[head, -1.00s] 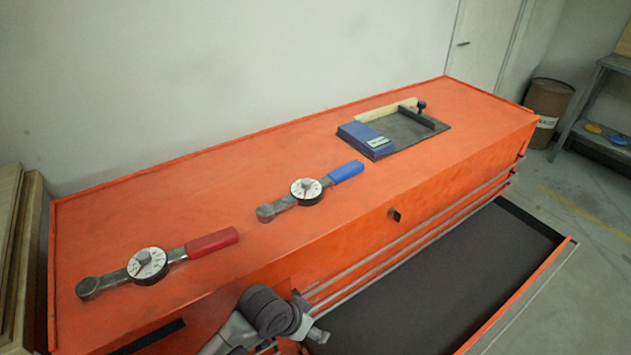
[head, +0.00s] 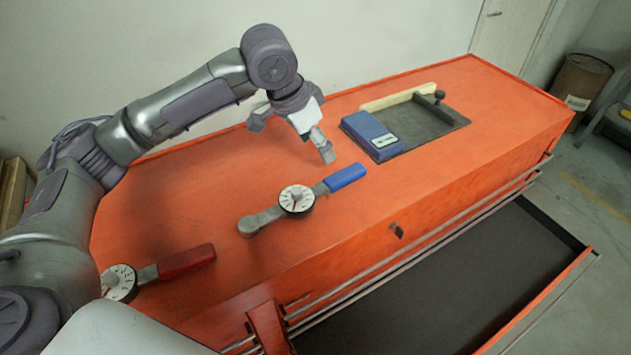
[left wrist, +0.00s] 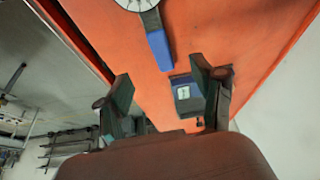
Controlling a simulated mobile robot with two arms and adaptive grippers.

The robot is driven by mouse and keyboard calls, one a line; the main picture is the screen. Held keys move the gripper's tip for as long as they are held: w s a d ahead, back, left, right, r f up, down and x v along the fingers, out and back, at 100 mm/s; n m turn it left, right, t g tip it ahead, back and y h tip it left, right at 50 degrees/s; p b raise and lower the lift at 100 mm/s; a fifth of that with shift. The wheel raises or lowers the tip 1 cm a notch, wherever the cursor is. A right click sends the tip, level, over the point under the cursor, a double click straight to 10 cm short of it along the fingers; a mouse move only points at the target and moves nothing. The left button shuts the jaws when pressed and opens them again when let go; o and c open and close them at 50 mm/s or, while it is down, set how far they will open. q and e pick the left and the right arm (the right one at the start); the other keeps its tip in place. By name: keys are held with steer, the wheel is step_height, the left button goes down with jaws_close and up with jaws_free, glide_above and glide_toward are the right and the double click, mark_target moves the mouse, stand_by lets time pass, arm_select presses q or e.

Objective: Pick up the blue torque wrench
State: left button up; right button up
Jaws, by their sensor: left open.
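The blue torque wrench (head: 297,199) lies flat on the orange tool chest top, with its round white dial in the middle and its blue handle pointing right. In the left wrist view its blue handle (left wrist: 159,47) and part of its dial show at the top. My left gripper (head: 292,140) is open and empty above the chest, behind the wrench and near its handle end, apart from it. Its two fingers show in the left wrist view (left wrist: 165,97), spread apart. My right gripper is not seen.
A red-handled torque wrench (head: 187,262) lies at the left, partly hidden by my left arm. A blue device on a dark tray (head: 432,127) sits right of the gripper. An open drawer (head: 450,285) juts from the chest front. The wall stands close behind the chest.

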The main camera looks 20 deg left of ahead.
mark_target(334, 179)
arm_select(q)
steer(key=x, duration=0.3)
steer(key=p+x, duration=0.1)
steer(key=x, duration=0.1)
steer(key=shift+s+d+f, duration=0.25)
steer(key=shift+f, duration=0.1)
steer(key=x, duration=0.3)
steer(key=shift+p, duration=0.4)
steer(key=p+x, duration=0.1)
steer(key=x, duration=0.2)
steer(key=shift+w+f, duration=0.15)
steer(key=shift+f, duration=0.15)
steer(key=shift+w+f, duration=0.1)
steer(key=shift+f, duration=0.15)
jaws_close()
steer(key=shift+w+r, duration=0.1)
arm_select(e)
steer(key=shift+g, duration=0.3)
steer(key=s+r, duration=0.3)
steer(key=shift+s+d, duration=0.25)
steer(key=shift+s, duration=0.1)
